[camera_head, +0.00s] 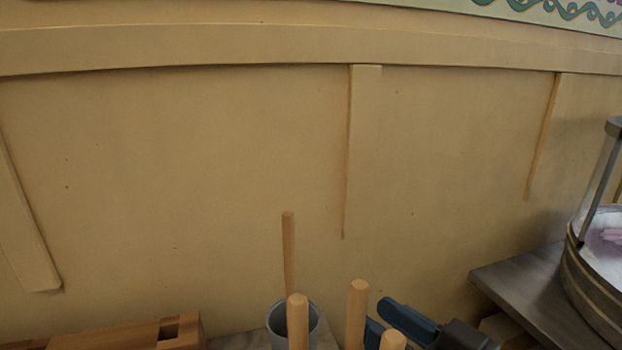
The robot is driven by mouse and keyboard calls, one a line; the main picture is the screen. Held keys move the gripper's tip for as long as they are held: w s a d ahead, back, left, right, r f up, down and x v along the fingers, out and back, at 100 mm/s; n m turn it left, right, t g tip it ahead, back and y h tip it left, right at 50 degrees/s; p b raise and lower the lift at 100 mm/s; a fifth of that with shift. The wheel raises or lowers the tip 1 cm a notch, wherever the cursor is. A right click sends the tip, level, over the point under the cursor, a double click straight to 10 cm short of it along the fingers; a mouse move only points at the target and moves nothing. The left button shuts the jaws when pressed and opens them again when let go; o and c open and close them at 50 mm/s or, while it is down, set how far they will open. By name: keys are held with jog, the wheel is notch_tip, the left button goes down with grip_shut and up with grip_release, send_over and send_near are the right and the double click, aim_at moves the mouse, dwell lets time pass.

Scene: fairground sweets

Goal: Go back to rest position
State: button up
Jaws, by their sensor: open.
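My gripper (379,316) is low in the head view, right of centre. It has blue fingers and a dark body to their right. The fingers are apart, and I see nothing held between them. A pale wooden stick (357,305) stands in front of the fingers, and another stick (393,341) shows only its top at the bottom edge. The lower part of my gripper is cut off by the frame.
A grey cup (275,323) stands left of my gripper, with wooden sticks (289,250) at it. A wooden holder (115,337) lies at bottom left. At right, a round metal candyfloss machine (590,290) stands on a grey counter (505,275). A panelled wall (200,150) closes the back.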

jog(key=s+d+f+m+t+h, duration=0.1)
jog(key=s+d+f+m+h, duration=0.6)
jog(key=s+f, duration=0.5)
jog(key=s+d+r+n+h, duration=0.1)
jog(key=s+d+h, duration=0.1)
jog(key=s, duration=0.7)
jog(key=s+d+r+h+p, duration=0.1)
jog(key=s+d+h, duration=0.1)
jog(key=s, duration=0.8)
jog(key=shift+s+d+r+n, duration=0.15)
jog(key=shift+s+d+n, duration=0.1)
jog(key=shift+d+n, duration=0.25)
